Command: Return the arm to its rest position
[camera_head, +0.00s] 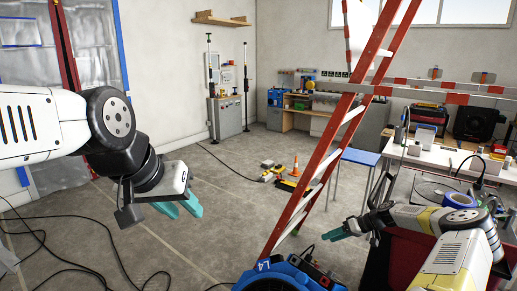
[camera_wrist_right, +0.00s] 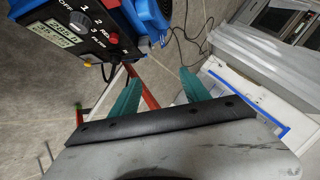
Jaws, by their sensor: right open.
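My left arm comes in from the left in the head view. Its gripper (camera_head: 188,213) has two teal fingers, apart and empty, pointing down over bare floor. My right arm reaches in from the lower right, and its gripper (camera_head: 332,235) hangs in front of the red cart, pointing left. In the right wrist view the right gripper (camera_wrist_right: 160,88) shows its two teal fingers spread wide with nothing between them. A blue machine (camera_head: 262,284) marked L4 stands just left of and below the right gripper.
A red stepladder (camera_head: 312,165) rises behind the machine, close to the right gripper. The machine's control box (camera_wrist_right: 85,30) is near in the wrist view. A cluttered workbench (camera_head: 437,152) stands at right. Black cables (camera_head: 65,262) cross the floor at left. An orange cone (camera_head: 294,167) stands further back.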

